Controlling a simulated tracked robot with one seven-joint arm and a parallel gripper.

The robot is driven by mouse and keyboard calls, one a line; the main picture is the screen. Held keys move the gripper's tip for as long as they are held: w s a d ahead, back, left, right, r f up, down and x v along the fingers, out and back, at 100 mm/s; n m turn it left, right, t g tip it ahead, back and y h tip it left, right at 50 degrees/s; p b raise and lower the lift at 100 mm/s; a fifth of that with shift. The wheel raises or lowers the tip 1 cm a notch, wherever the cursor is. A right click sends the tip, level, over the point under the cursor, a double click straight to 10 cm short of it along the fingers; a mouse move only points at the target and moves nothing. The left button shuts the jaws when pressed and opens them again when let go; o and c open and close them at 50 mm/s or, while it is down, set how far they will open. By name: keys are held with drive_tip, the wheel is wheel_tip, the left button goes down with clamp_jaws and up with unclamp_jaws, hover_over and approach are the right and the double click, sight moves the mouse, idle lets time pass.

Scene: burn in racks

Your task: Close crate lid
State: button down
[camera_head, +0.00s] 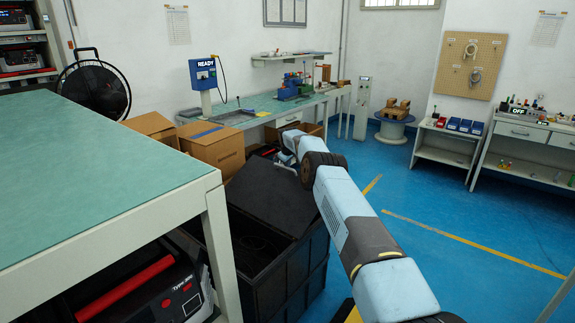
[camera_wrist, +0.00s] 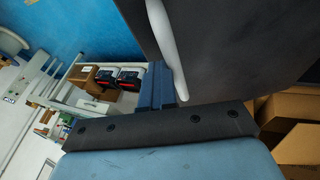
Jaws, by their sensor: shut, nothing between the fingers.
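The black crate (camera_head: 290,274) stands on the floor beside the green-topped table in the head view. Its dark lid (camera_head: 268,197) is raised and tilted at the far side, leaving part of the dark inside open. My gripper (camera_head: 283,157) is at the far side of the lid, partly hidden behind it. In the wrist view my gripper (camera_wrist: 167,91) has its fingers together and empty. A large dark panel, which looks like the lid (camera_wrist: 240,48), fills the upper right, close beside the fingers, with a pale bar along its edge. I cannot tell whether they touch.
The green-topped table (camera_head: 90,160) borders the crate on the left, with a red-handled unit (camera_head: 170,292) beneath. Cardboard boxes (camera_head: 213,148) stand behind the crate. A workbench (camera_head: 265,110) lines the back wall. Blue floor (camera_head: 440,210) is open to the right.

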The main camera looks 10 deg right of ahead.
drive_tip(key=shift+s+a, duration=0.1)
drive_tip(key=shift+a, duration=0.3)
